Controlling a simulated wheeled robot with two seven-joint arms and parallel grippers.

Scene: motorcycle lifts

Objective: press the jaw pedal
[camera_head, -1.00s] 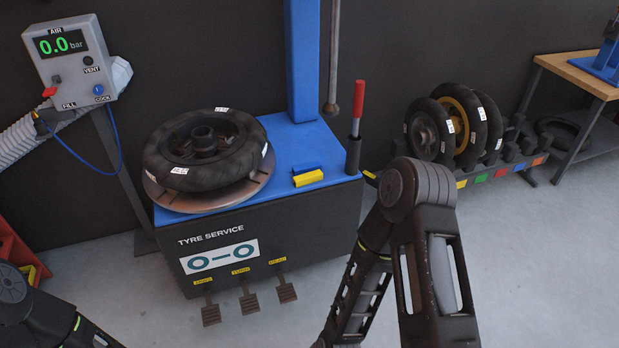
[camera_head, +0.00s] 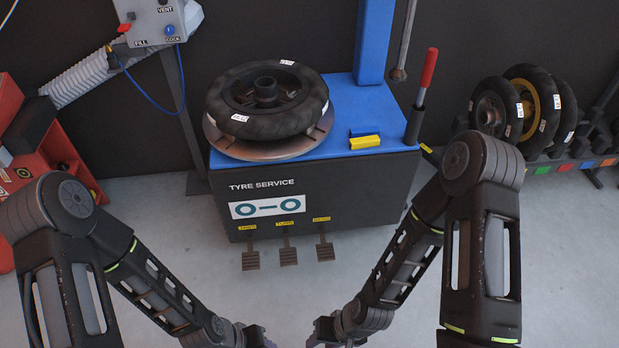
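Three dark foot pedals stick out at the foot of the tyre machine (camera_head: 345,190): a left pedal (camera_head: 251,261), a middle pedal (camera_head: 288,256) and a right pedal (camera_head: 325,252). Each has a small yellow label above it, too small to read surely, so I cannot tell which is the jaw pedal. My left gripper (camera_head: 257,337) and my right gripper (camera_head: 322,335) are at the bottom edge, in front of and apart from the pedals. Their fingertips are hard to make out, and I cannot tell whether they are open.
A tyre (camera_head: 268,100) lies flat on the machine's round turntable (camera_head: 222,143). A yellow block (camera_head: 365,142) and a red-handled lever (camera_head: 428,70) are to its right. Several tyres stand on a rack at right. A red cabinet (camera_head: 62,150) is at left. The floor before the pedals is clear.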

